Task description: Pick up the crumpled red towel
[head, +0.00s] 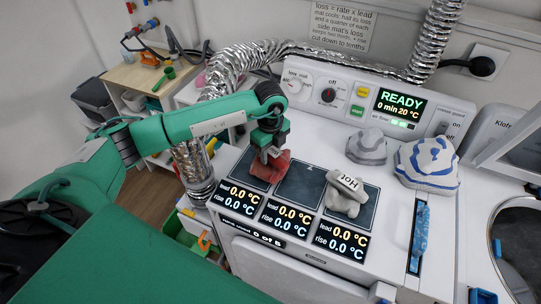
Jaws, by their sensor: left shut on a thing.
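The crumpled red towel (277,173) is a small, dark red bunched cloth at the leftmost dark plate on the white machine top. My left gripper (268,155) points down from above and is shut on the towel. The gripper hides part of the towel's upper side. I cannot tell whether the towel still touches the plate. My right gripper is not in view.
A grey cloth (367,147), a blue-and-white striped cloth (428,163) and a control panel (360,101) stand behind.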

